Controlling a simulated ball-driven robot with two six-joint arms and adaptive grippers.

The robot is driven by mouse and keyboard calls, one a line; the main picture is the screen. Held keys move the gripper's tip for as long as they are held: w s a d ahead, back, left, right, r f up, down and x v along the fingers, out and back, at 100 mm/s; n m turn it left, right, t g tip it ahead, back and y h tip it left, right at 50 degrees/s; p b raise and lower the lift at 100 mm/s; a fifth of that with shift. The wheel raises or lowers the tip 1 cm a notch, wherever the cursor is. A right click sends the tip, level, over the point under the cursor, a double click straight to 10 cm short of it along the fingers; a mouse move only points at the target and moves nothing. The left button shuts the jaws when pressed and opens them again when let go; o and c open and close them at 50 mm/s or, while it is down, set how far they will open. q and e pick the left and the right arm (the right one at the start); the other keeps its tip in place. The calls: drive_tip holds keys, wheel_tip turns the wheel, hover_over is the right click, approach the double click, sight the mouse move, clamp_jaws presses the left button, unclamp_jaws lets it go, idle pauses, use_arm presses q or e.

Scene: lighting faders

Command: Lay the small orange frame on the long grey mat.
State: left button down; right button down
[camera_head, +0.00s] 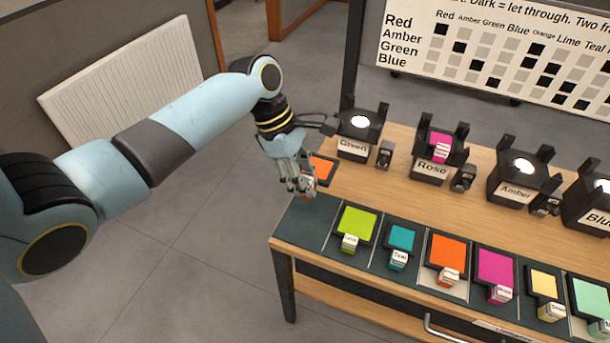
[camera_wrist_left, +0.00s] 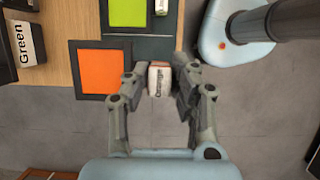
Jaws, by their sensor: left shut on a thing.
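My left gripper (camera_head: 305,192) is shut on the tag block of the small orange frame (camera_head: 322,167). In the left wrist view the fingers (camera_wrist_left: 160,82) pinch the white tag (camera_wrist_left: 159,78) reading "Orange", and the dark-rimmed orange panel (camera_wrist_left: 105,72) extends to the left. In the head view the gripper partly hides the frame, near the table's left end. The long grey mat (camera_head: 303,223) runs along the table's front, its left end bare. I cannot tell the frame's exact height above the table. My right gripper is not in view.
On the mat lie several frames, including lime (camera_head: 357,223), teal (camera_head: 401,237), another orange (camera_head: 448,251) and magenta (camera_head: 495,266). A chart board (camera_head: 500,50) is at the back.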

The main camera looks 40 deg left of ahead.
use_arm(q)
drive_tip(key=shift+f+b, duration=1.6)
drive_tip(key=shift+b, duration=0.15)
drive_tip(key=shift+s+f, duration=0.1)
drive_tip(key=shift+f, duration=0.25)
drive_tip(key=shift+f+b, duration=1.65)
drive_tip(key=shift+f, duration=2.75)
drive_tip(key=shift+p, duration=0.5)
drive_tip(key=shift+f+b, duration=0.8)
drive_tip(key=shift+f, duration=0.45)
